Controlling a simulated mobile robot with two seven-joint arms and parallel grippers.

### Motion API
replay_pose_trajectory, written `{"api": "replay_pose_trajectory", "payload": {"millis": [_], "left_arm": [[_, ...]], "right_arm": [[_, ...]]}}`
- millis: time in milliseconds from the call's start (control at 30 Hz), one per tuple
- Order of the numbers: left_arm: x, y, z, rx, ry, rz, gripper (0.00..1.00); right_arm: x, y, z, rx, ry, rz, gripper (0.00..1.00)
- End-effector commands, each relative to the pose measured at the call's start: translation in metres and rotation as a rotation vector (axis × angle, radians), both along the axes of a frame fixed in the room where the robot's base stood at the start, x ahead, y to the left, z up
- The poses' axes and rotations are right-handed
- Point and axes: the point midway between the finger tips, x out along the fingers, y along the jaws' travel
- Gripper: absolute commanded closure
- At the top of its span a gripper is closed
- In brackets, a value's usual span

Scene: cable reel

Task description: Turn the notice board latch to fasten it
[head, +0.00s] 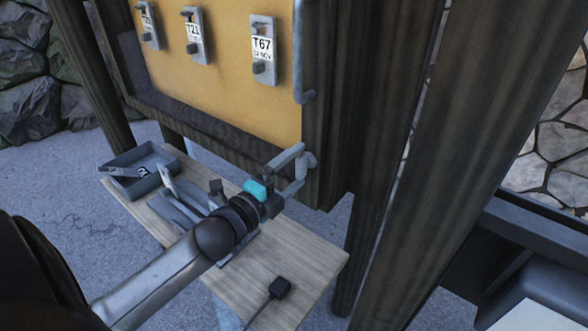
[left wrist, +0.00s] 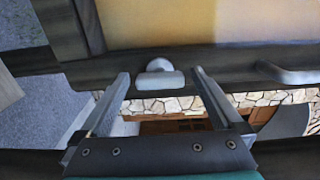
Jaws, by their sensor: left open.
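The notice board (head: 215,80) has a yellow panel in a dark wooden frame. Its latch (head: 310,162), a small grey piece, sits on the frame's lower right part. In the left wrist view the latch (left wrist: 160,79) shows as a rounded knob with a wide grip bar, lying across the picture. My left gripper (head: 302,166) is open at the latch, one finger on each side. In the left wrist view the fingers (left wrist: 160,73) stand apart, with gaps to the bar on both sides. My right gripper is not in view.
A grey handle (head: 304,92) is on the frame above the latch. Several tagged hooks (head: 263,50) hang on the panel. Below stands a wooden table (head: 300,262) with a grey tray (head: 127,185) and a small black block (head: 280,287). Dark posts (head: 385,150) stand close on the right.

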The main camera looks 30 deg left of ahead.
Motion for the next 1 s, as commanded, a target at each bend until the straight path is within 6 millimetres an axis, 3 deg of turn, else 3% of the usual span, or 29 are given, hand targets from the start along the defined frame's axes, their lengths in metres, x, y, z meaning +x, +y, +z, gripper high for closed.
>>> {"api": "replay_pose_trajectory", "payload": {"millis": [267, 1000], "left_arm": [[-0.011, 0.001, -0.002, 0.0, 0.002, 0.0, 0.0], [-0.111, 0.009, -0.003, -0.001, 0.004, 0.002, 0.0]], "right_arm": [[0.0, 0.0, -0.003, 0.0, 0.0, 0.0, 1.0], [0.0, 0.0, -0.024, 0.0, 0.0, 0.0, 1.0]]}}
